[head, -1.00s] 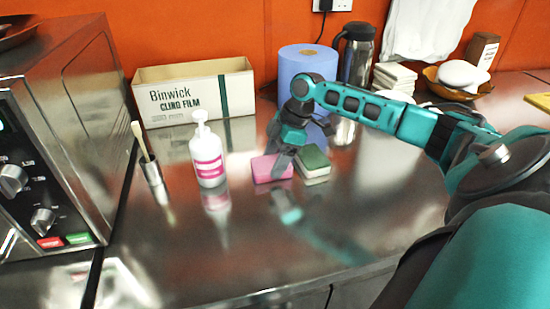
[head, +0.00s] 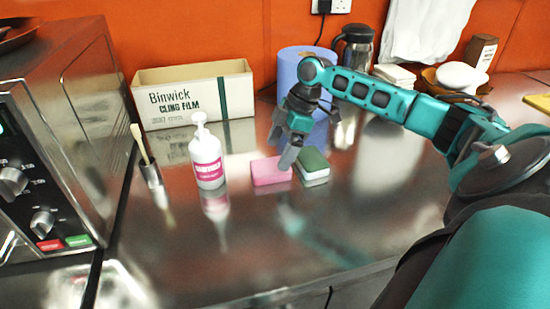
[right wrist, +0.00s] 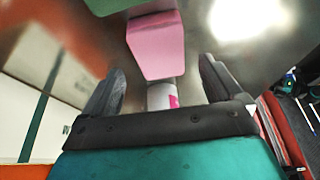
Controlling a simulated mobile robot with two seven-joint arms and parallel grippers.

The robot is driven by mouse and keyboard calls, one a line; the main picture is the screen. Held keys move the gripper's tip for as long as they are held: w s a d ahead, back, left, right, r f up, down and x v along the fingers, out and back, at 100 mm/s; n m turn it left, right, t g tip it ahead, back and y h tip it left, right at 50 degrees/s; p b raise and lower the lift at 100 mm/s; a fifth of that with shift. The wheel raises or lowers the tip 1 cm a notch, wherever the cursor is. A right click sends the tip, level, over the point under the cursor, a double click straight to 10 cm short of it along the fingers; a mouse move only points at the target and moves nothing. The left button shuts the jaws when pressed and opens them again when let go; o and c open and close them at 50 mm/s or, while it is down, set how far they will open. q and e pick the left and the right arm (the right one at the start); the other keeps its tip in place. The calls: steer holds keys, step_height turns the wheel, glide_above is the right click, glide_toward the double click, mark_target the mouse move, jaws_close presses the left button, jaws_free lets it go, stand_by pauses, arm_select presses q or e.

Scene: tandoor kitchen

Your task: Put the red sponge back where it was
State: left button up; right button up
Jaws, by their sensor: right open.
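The red sponge, which looks pink (head: 270,173), lies flat on the steel counter, between a white pump bottle and a green-and-white sponge. My right gripper (head: 283,150) is open and hangs just above and behind it, with one fingertip in front of its back right corner in the head view. In the right wrist view the pink sponge (right wrist: 157,45) shows ahead of the open, empty fingers (right wrist: 160,80), not between them. My left gripper is not in view.
The green-and-white sponge (head: 313,166) sits close on the right. The pump bottle (head: 207,158) stands on the left, with a brush in a metal pot (head: 152,173) beyond. A cling film box (head: 195,92) and a blue roll (head: 297,65) stand behind. The front counter is clear.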

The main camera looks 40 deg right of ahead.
steer(key=v, duration=0.8)
stand_by(0.4)
